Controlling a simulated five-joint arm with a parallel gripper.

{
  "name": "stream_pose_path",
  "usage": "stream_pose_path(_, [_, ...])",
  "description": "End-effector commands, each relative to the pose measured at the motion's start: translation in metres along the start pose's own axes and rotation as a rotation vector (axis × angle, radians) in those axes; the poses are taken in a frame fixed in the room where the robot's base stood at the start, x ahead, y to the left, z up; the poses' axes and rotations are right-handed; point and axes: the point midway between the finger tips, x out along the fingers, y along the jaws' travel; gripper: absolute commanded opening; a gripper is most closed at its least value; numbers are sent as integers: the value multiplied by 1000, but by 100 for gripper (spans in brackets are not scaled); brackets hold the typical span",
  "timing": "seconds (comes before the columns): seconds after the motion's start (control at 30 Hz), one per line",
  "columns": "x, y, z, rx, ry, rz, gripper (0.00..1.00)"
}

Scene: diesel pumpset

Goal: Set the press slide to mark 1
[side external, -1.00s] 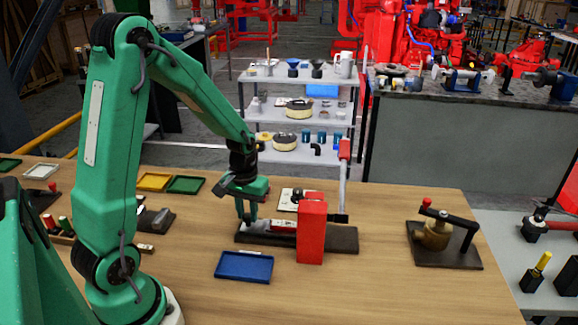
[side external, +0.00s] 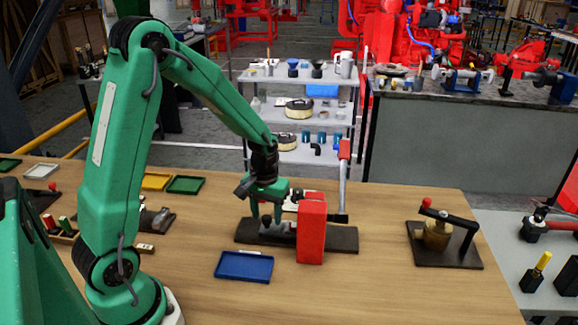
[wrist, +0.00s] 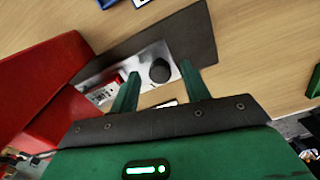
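The press stands on a dark base plate (side external: 345,240) and has a red upright block (side external: 312,232) and a lever with a red handle (side external: 344,149). In the wrist view its bright metal slide (wrist: 137,69) runs beside the red block (wrist: 45,72) and carries a dark round knob (wrist: 160,70). My gripper (side external: 268,226) is low over the slide, left of the red block. In the wrist view my gripper (wrist: 159,69) is open, its fingers on either side of the knob with gaps visible. The marks are not readable.
A blue tray (side external: 244,267) lies in front of the press. A dark plate with a brass part and red-knobbed lever (side external: 437,235) stands at the right. Yellow (side external: 155,181) and green (side external: 186,185) trays lie behind my arm.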

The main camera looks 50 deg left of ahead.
Motion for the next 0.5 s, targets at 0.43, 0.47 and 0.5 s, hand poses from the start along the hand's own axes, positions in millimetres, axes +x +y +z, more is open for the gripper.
stream_pose_path(0.43, [-17, 0, 0, 0, 2, 1, 47])
stream_pose_path(0.47, [-20, 0, -1, 0, 2, 1, 47])
stream_pose_path(0.5, [-25, 0, -1, 0, 3, 1, 47])
